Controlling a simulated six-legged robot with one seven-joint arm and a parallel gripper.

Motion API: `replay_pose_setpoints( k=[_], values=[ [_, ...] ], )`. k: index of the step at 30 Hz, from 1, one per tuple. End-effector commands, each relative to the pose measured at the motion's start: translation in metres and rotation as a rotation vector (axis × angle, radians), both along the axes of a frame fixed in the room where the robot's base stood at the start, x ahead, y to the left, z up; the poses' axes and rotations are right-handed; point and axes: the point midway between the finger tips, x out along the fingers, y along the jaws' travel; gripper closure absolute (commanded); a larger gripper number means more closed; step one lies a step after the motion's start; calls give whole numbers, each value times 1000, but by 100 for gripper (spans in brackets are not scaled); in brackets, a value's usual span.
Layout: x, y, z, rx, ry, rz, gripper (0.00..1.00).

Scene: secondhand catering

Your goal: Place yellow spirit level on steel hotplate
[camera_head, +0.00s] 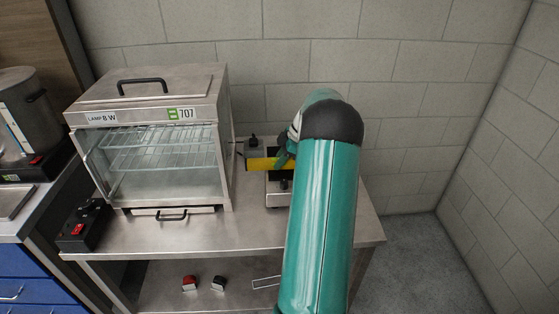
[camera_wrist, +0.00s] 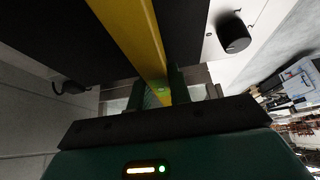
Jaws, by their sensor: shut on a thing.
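The yellow spirit level (camera_head: 262,164) is in my gripper (camera_head: 287,158), to the right of the glass-fronted cabinet. In the wrist view the level (camera_wrist: 140,38) runs from the top edge down between the fingers of my gripper (camera_wrist: 160,95), which is shut on it. The steel hotplate (camera_head: 277,200) is on the table below the level, its front knob showing; my arm hides its right part. The wrist view shows a pale panel of it with a black knob (camera_wrist: 233,34). I cannot tell whether the level touches the hotplate.
The steel display cabinet (camera_head: 150,95) stands close on the left of the hotplate. A black box with a red switch (camera_head: 78,230) sits at the table's left front. The steel table (camera_head: 240,236) has bare room in front. A block wall (camera_head: 420,100) is behind. Small items lie on the lower shelf (camera_head: 165,272).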

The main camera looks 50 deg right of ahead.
Motion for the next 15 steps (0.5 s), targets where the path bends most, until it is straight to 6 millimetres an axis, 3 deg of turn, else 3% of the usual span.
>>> replay_pose_setpoints(
  k=[3, 4, 6, 15],
  values=[
    [0, 0, -3, 0, 0, 0, 100],
    [0, 0, -2, 0, 0, 0, 74],
    [0, 0, -2, 0, 0, 0, 61],
    [0, 0, -2, 0, 0, 0, 58]
  ],
)
